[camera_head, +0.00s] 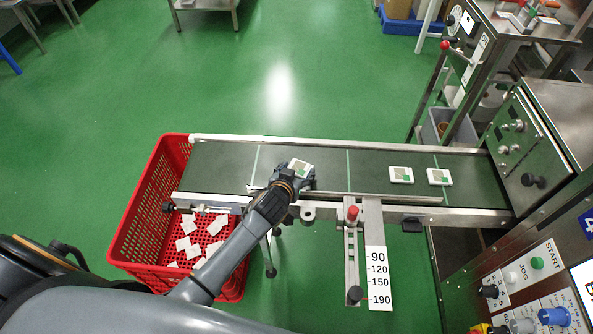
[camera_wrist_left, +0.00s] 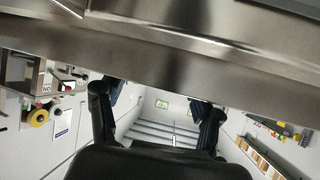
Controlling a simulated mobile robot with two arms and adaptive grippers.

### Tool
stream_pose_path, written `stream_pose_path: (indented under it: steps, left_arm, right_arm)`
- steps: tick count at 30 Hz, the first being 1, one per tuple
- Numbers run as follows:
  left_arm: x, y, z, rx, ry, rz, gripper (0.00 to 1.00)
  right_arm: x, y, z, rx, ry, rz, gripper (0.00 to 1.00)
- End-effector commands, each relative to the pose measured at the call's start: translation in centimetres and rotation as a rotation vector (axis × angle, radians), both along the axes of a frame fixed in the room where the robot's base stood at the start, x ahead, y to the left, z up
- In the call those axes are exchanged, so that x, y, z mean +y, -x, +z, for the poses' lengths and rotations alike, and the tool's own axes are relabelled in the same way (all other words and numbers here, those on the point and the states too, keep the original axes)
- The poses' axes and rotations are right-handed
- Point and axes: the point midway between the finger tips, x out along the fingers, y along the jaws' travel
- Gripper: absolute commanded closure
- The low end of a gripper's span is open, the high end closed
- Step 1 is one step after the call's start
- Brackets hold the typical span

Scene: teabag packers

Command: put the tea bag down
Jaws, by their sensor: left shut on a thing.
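My left gripper (camera_head: 298,177) is over the dark green conveyor belt (camera_head: 222,166), left of its middle. It is shut on a tea bag (camera_head: 300,168), a small white packet with a green and tan label, which shows at the fingertips. I cannot tell whether this tea bag touches the belt. Two similar tea bags, one (camera_head: 401,174) and another (camera_head: 439,177), lie flat and apart on the belt to the right. In the left wrist view the two dark fingers (camera_wrist_left: 158,125) show, but the tea bag cannot be made out. My right gripper is not in view.
A red crate (camera_head: 150,190) with several white packets stands at the belt's left end. A metal guide rail (camera_head: 395,198) runs along the near side. A steel machine (camera_head: 540,140) stands at the right end. The belt is clear between my gripper and the two tea bags.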

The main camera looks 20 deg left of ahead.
Motion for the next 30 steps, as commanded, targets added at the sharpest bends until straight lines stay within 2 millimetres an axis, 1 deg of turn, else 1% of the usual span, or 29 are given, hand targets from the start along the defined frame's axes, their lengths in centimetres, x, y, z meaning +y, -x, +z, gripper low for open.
stream_pose_path:
  steps: [2,3,5,6,15,18,20,23,30]
  left_arm:
    - [0.0,0.0,-0.4,0.001,0.001,0.0,0.42]
    - [0.0,0.0,-0.3,0.001,0.0,0.0,0.29]
    - [0.0,0.0,-0.3,0.001,0.0,0.0,0.17]
    - [0.0,0.0,-0.2,0.001,0.0,0.0,0.12]
    - [0.0,0.0,-0.2,0.001,0.0,0.0,0.12]
    - [0.0,0.1,0.3,0.0,-0.001,0.0,0.12]
    - [0.0,0.6,0.4,0.0,0.0,0.0,0.12]
    - [-0.1,1.9,1.1,0.001,0.001,0.0,0.12]
    - [-0.2,6.2,3.5,0.001,0.001,0.0,0.12]
  right_arm:
    - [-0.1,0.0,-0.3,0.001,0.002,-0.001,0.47]
    - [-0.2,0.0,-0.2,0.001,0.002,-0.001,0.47]
    - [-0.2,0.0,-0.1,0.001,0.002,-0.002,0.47]
    - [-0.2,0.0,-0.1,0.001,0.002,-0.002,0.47]
    - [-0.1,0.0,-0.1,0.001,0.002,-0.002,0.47]
    - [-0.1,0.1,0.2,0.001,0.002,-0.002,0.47]
    - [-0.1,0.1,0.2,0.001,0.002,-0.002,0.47]
    - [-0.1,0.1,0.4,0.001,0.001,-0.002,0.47]
    - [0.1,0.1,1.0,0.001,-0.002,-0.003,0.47]
